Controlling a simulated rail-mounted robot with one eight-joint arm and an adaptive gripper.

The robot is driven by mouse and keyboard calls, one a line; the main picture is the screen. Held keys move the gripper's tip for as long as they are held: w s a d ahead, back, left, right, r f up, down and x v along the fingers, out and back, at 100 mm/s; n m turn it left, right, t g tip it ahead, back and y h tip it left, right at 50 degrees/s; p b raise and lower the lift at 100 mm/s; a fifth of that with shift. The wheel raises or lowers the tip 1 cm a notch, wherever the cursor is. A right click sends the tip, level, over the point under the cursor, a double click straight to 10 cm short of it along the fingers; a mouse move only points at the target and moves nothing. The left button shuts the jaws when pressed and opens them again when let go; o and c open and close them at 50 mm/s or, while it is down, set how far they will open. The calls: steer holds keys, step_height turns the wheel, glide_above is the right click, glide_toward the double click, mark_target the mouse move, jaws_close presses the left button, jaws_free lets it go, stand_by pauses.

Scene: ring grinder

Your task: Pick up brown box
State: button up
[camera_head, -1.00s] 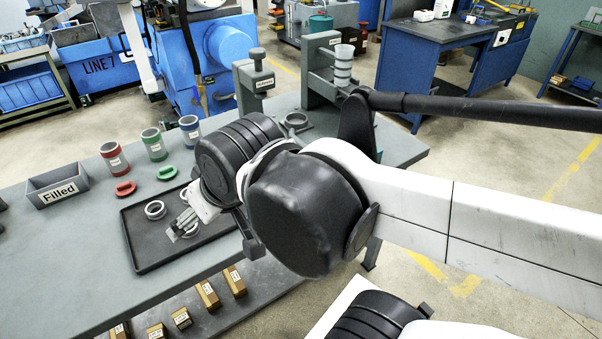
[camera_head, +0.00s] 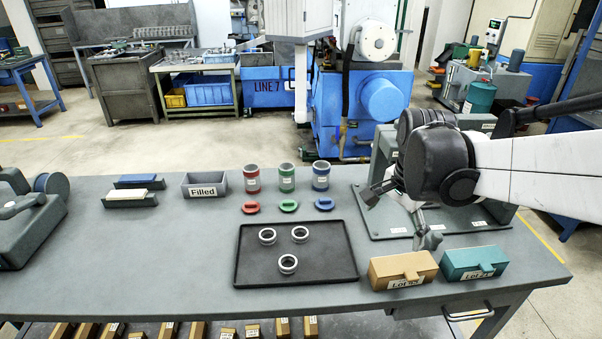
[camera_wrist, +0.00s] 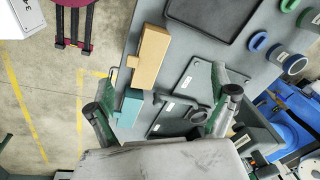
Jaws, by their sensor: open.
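The brown box (camera_head: 395,270), a tan block with a small front tab and a label, sits at the front right of the grey table. In the wrist view the brown box (camera_wrist: 151,56) lies beyond and between my spread fingers, slightly left of centre. My gripper (camera_head: 402,216) is open and empty, above and behind the box in the head view, apart from it. Both fingers of my gripper (camera_wrist: 160,88) show in the wrist view. The teal box (camera_head: 472,264) stands just right of the brown one, and the teal box (camera_wrist: 130,107) is nearer my gripper in the wrist view.
A black tray (camera_head: 245,275) with three rings lies left of the boxes. Coloured cups and a grey Filled bin (camera_head: 205,184) stand behind it. A grey fixture (camera_head: 380,222) stands behind the boxes. More brown boxes (camera_head: 282,328) sit on the lower shelf.

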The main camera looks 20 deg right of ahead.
mark_target(407, 267)
steer(key=d+f+m+g+b, duration=0.1)
steer(key=d+f+m+g, duration=0.1)
steer(key=d+f+m, duration=0.35)
steer(key=shift+y, duration=0.4)
steer(key=f, duration=0.4)
steer(key=d+f, duration=0.1)
steer(key=f, duration=0.3)
steer(key=d+f+b, duration=0.1)
steer(key=f, duration=0.3)
steer(key=shift+s+f, duration=0.3)
steer(key=shift+s, duration=0.05)
steer(key=shift+c, duration=0.3)
steer(key=c, duration=1.2)
steer(key=shift+r, duration=0.1)
